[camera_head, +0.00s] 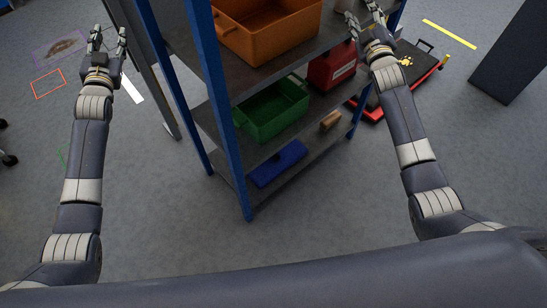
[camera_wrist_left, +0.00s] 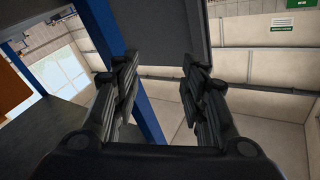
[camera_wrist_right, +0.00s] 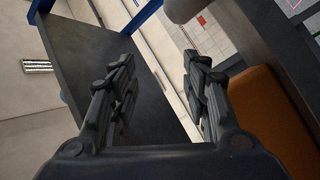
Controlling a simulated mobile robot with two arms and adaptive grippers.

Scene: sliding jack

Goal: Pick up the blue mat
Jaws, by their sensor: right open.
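The blue mat (camera_head: 278,164) lies folded on the lowest shelf of the blue-posted rack in the head view. My left gripper (camera_head: 108,38) is raised to the left of the rack, open and empty. In the left wrist view its fingers (camera_wrist_left: 160,88) stand apart with nothing between them. My right gripper (camera_head: 364,18) is at the right side of the rack, high up near the upper shelf, far from the mat. In the right wrist view its fingers (camera_wrist_right: 160,80) are apart and empty. Neither wrist view shows the mat.
An orange bin (camera_head: 265,35) sits on the upper shelf. A green crate (camera_head: 272,112) and a red box (camera_head: 330,68) are on the middle shelf. A small tan block (camera_head: 330,120) lies right of the mat. A black-and-red cart (camera_head: 408,72) stands behind right. Floor before the rack is clear.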

